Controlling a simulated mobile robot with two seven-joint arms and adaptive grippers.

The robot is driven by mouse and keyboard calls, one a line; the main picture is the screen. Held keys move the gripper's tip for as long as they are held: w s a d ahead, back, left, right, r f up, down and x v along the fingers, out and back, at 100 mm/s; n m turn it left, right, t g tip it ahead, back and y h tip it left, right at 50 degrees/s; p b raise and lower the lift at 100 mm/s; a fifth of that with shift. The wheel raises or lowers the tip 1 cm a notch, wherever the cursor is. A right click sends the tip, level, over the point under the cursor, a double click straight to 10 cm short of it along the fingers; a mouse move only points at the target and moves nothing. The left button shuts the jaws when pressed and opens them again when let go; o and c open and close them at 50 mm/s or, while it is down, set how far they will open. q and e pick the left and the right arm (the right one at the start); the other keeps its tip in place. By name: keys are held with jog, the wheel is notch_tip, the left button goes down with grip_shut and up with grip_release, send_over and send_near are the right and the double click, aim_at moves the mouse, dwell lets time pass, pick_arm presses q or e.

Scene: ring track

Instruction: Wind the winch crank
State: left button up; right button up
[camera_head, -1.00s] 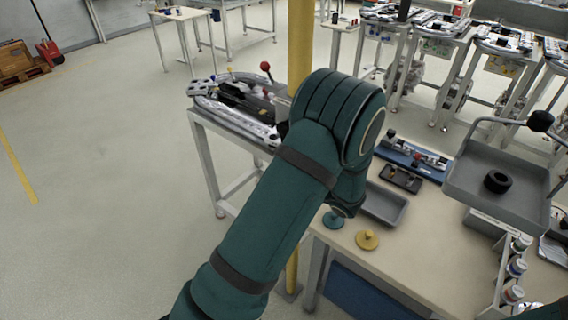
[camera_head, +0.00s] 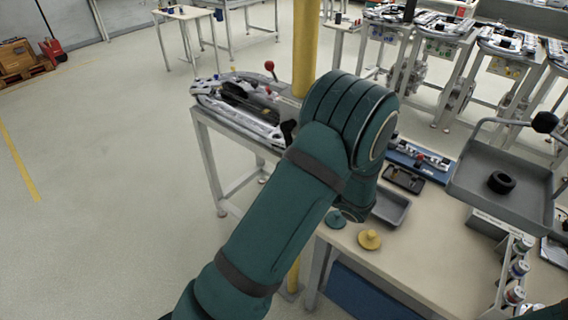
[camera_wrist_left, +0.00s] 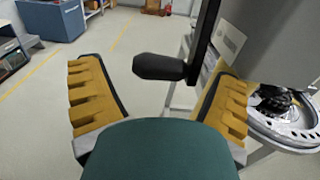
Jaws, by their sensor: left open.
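In the left wrist view a dark crank knob (camera_wrist_left: 160,67) sticks out sideways from a dark crank bar (camera_wrist_left: 203,35). The bar runs up out of the picture. My left gripper (camera_wrist_left: 160,85) is open, with its yellow ribbed fingers on either side of the knob. The knob lies in the gap, apart from the left finger; I cannot tell if the right finger touches the bar. The winch body is not clearly visible. In the head view my green left arm hides its gripper and the crank. My right gripper is not in view.
A yellow post (camera_head: 305,45) stands behind my left arm. A workbench (camera_head: 440,240) on the right carries a small grey tray (camera_head: 391,207) and a yellow knobbed disc (camera_head: 370,240). A larger grey tray (camera_head: 480,195) holds a black ring (camera_head: 501,182). Open floor lies left.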

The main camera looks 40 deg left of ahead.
pick_arm(q)
jog(key=d, duration=0.9)
jog(key=shift+s+d, duration=0.35)
jog(key=shift+s, duration=0.1)
jog(key=shift+c, duration=0.3)
